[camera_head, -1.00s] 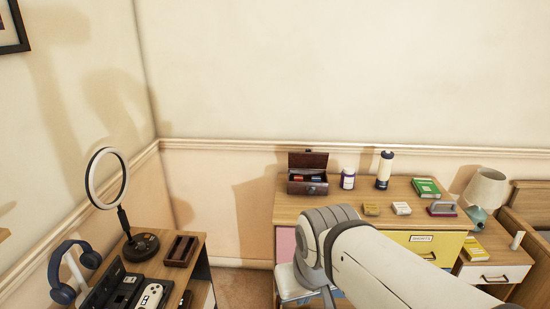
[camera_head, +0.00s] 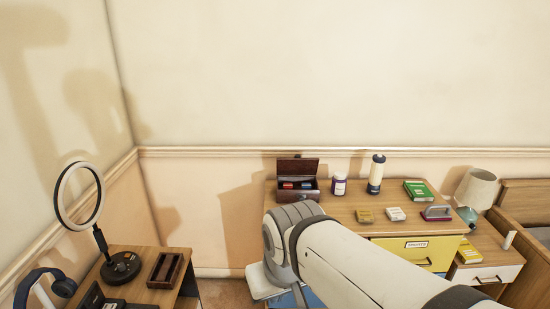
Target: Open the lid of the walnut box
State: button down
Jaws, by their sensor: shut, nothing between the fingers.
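The walnut box (camera_head: 297,195), dark brown, stands at the back left of the wooden desk. Its lid (camera_head: 297,167) is raised and stands upright at the rear, so the box is open. Red and blue items (camera_head: 297,185) show inside it. My arm reaches in from the lower right, and its wrist lies in front of the desk's left part, below the box in the picture. My gripper is not visible; the wrist hides that area. I see no contact between my arm and the box.
On the desk (camera_head: 345,205) stand a purple-and-white jar (camera_head: 339,184), a lantern (camera_head: 376,175), a green book (camera_head: 418,191) and small boxes. A ring light (camera_head: 80,195) and a dark tray (camera_head: 165,268) are on the left table. Bare floor lies between the tables.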

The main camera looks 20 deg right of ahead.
aim_at(297, 166)
jog(key=i, duration=1.3)
jog(key=z, duration=1.1)
jog(key=i, duration=0.5)
